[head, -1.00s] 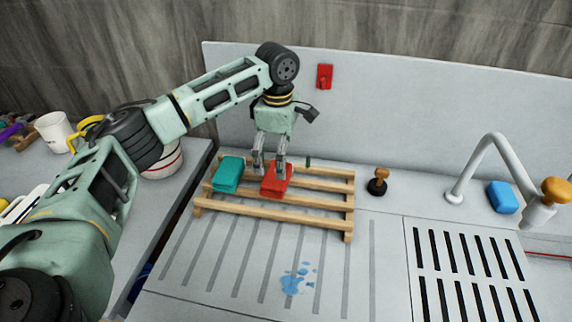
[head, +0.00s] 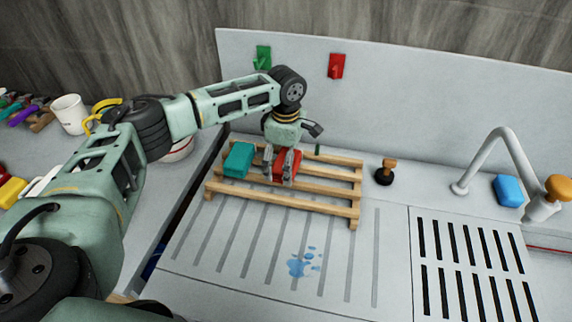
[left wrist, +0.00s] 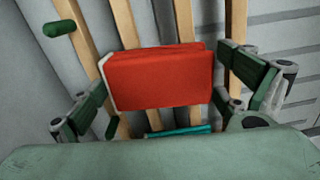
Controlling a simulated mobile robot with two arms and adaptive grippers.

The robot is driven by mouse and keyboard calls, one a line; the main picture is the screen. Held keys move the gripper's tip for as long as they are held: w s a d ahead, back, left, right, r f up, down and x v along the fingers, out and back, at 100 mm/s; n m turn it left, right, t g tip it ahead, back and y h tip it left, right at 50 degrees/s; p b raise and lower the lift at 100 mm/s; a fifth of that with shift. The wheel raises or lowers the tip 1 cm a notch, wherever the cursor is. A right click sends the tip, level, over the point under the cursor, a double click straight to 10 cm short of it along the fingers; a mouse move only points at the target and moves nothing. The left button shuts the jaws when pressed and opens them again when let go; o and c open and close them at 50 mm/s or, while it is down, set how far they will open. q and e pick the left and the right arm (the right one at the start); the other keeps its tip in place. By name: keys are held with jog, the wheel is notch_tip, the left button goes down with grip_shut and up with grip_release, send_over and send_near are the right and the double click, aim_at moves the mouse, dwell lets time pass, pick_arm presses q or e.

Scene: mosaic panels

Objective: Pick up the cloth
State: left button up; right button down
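A red folded cloth (head: 279,163) lies on the wooden slatted rack (head: 325,203); it fills the middle of the left wrist view (left wrist: 158,80). My left gripper (head: 279,172) points down over it. In the left wrist view, the gripper (left wrist: 162,100) is open, with one finger on each side of the red cloth. I cannot tell whether the fingers touch it. A teal folded cloth (head: 239,160) lies just left of the red one, and its edge shows in the left wrist view (left wrist: 178,131). My right gripper is not in view.
A black stamp-like object with a wooden knob (head: 386,172) stands right of the rack. A faucet (head: 490,145) and blue sponge (head: 508,190) are farther right. A blue spill (head: 299,265) lies in front. Red (head: 336,66) and green (head: 262,57) wall hooks are behind.

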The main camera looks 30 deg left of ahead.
pick_arm(q)
jog(key=c, duration=0.6)
jog(key=shift+c, duration=0.2)
jog(key=shift+r, duration=0.1)
jog(key=shift+r, duration=0.2)
notch_tip(320, 180, up, 4)
jog(key=shift+d+f+b, duration=0.15)
jog(key=shift+f+b, duration=0.05)
jog(key=shift+b, duration=0.6)
jog(key=s+d+r+b, duration=0.1)
jog(key=s+d+r, duration=0.1)
jog(key=d, duration=0.3)
jog(key=s+d+r+b, duration=0.1)
jog(key=s+d+r, duration=0.1)
jog(key=d+r, duration=0.2)
jog(key=shift+s+d+r, duration=0.4)
jog(key=shift+d, duration=0.3)
